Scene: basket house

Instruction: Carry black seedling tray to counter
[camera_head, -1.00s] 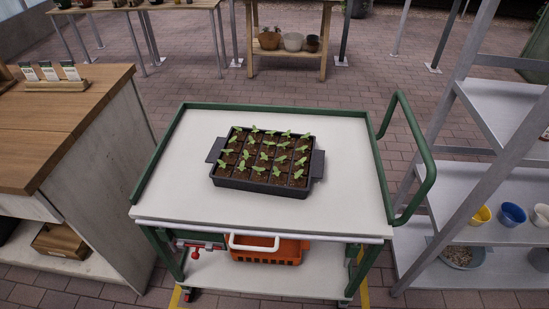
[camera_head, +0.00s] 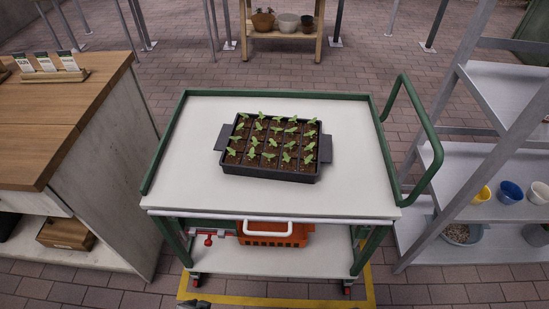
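The black seedling tray (camera_head: 270,174) sits flat on the white top of a green-framed trolley (camera_head: 190,190). Several small green seedlings stand in its soil cells. A flat dark handle sticks out at its left end (camera_head: 223,137) and another at its right end (camera_head: 326,149). The wooden counter (camera_head: 70,115) is to the left of the trolley, with a floor gap between them. A small dark shape at the bottom edge, left of centre, may be the tip of my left gripper; its fingers cannot be made out. My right gripper is not in view. Nothing touches the tray.
Seed packets in a wooden holder (camera_head: 52,76) stand on the counter; its front part is bare. An orange crate (camera_head: 272,240) is on the trolley's lower shelf. A green push handle (camera_head: 432,150) rises at the trolley's right. A grey shelf rack (camera_head: 490,165) with pots stands further right.

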